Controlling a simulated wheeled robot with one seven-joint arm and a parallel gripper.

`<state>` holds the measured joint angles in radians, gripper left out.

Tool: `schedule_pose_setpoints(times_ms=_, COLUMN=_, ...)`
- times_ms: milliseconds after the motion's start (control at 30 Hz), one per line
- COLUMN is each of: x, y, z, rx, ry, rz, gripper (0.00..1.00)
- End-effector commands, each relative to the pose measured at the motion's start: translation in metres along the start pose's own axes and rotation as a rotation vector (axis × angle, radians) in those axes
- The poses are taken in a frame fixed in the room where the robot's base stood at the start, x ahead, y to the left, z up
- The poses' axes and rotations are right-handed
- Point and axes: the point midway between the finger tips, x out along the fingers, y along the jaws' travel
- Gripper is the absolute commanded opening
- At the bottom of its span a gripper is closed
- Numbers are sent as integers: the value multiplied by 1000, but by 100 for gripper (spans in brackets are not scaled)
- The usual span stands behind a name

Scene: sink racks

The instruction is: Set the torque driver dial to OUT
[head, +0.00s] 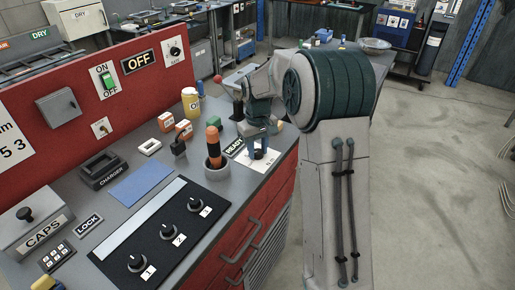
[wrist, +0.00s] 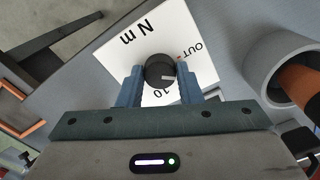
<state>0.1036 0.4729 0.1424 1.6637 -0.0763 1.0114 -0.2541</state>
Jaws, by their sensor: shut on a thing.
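The torque driver dial is a black round knob (wrist: 160,70) on a white card (wrist: 120,48) printed with "N m", "10" and "OUT". A pale line on the knob points right in the wrist view. The OUT label (wrist: 191,53) and a small orange dot lie up and right of the knob, off that line. My gripper (wrist: 160,74) has its blue fingers shut on the knob, one on each side. In the head view my gripper (head: 258,142) points down over the card (head: 268,163) and mostly hides the knob.
A grey cup (head: 217,171) holding an orange and black handle (head: 213,143) stands close beside my gripper. A READY label (head: 234,147) lies nearby. A black panel with three knobs (head: 163,236) lies on the bench in front. A red upright board (head: 75,120) bounds the back.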

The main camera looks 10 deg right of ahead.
Motion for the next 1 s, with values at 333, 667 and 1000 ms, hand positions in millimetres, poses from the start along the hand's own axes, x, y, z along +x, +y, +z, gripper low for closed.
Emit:
schedule_pose_setpoints(times_ms=333, x=-3, y=0, z=-2, rx=-321, ry=6, rz=2, gripper=9)
schedule_pose_setpoints(times_ms=667, x=-3, y=0, z=-2, rx=-556, ry=7, rz=4, gripper=9)
schedule_pose_setpoints(times_ms=1000, x=-2, y=0, z=-2, rx=-666, ry=7, rz=4, gripper=9)
